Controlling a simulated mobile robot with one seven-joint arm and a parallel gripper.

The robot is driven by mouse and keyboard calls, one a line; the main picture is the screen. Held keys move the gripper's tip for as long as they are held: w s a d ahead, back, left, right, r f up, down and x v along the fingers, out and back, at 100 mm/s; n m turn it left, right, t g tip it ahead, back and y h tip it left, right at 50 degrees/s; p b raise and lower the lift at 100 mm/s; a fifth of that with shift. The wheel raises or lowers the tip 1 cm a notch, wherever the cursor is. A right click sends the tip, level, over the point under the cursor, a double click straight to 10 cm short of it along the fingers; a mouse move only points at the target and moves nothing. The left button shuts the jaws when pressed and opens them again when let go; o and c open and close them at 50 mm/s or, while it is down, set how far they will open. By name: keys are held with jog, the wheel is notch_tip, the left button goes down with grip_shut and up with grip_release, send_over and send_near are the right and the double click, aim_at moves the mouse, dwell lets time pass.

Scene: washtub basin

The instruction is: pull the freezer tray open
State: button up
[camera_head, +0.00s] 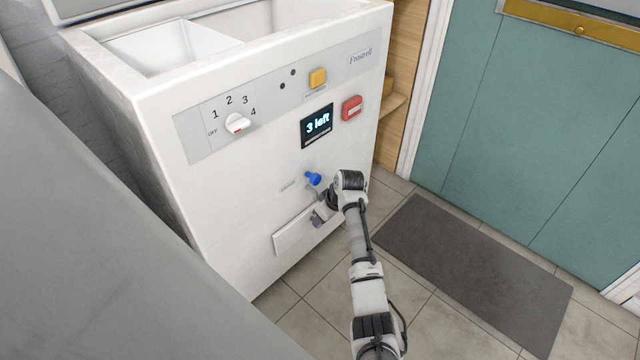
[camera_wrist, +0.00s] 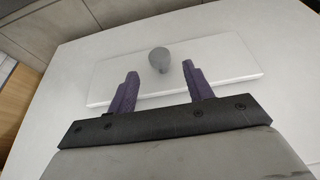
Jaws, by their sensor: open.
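The freezer (camera_head: 220,200) is a white cabinet with a control panel. Its tray front (camera_head: 292,232) is a flat white panel low on the cabinet face; it looks flush or nearly flush, partly hidden by my arm. In the wrist view the tray front (camera_wrist: 215,75) is a wide pale plate with a round grey knob (camera_wrist: 160,59) in its middle. My gripper (camera_wrist: 161,84) is open, with its purple fingers pointing at the plate. The knob shows between the fingertips, slightly beyond them and nearer the left finger. I cannot tell whether the fingers touch the plate.
A blue valve or tap (camera_head: 313,178) sticks out just above the tray front. A grey mat (camera_head: 470,270) lies on the tiled floor at right.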

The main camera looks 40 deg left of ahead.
jog(key=b+x, duration=0.1)
jog(key=x, duration=0.4)
jog(key=shift+a+f, duration=0.1)
grip_shut()
